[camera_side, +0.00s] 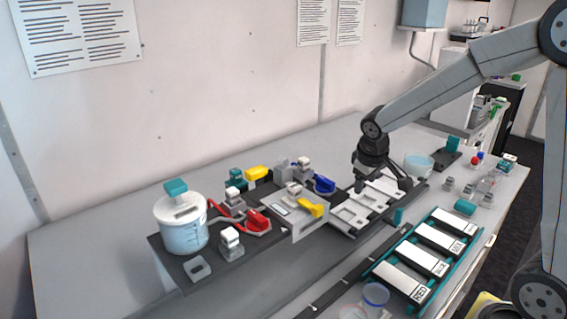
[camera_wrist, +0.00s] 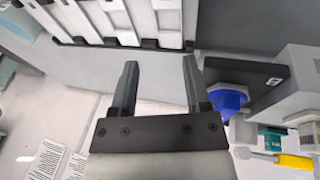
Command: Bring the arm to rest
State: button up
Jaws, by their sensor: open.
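My gripper (camera_side: 385,184) points down over the pale slotted tray (camera_side: 345,222) near the middle of the bench in the side view. Its two dark fingers stand apart. In the wrist view my gripper (camera_wrist: 160,64) is open, with only a grey surface between the fingers and nothing held. The slotted tray (camera_wrist: 100,42) shows at the top left there, beyond the fingertips. Whether the fingers touch the tray cannot be told.
A blue knob (camera_side: 324,184) and a yellow handle (camera_side: 311,208) are left of my gripper. A white tank with teal cap (camera_side: 181,225) stands farther left. A labelled rack (camera_side: 438,242) is in front; a clear bowl (camera_side: 418,164) is close on the right. The bench's back left is bare.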

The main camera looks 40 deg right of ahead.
jog(key=s+a+f+y, duration=0.3)
jog(key=s+a+f, duration=0.3)
jog(key=s+a, duration=0.5)
jog(key=shift+a, duration=0.5)
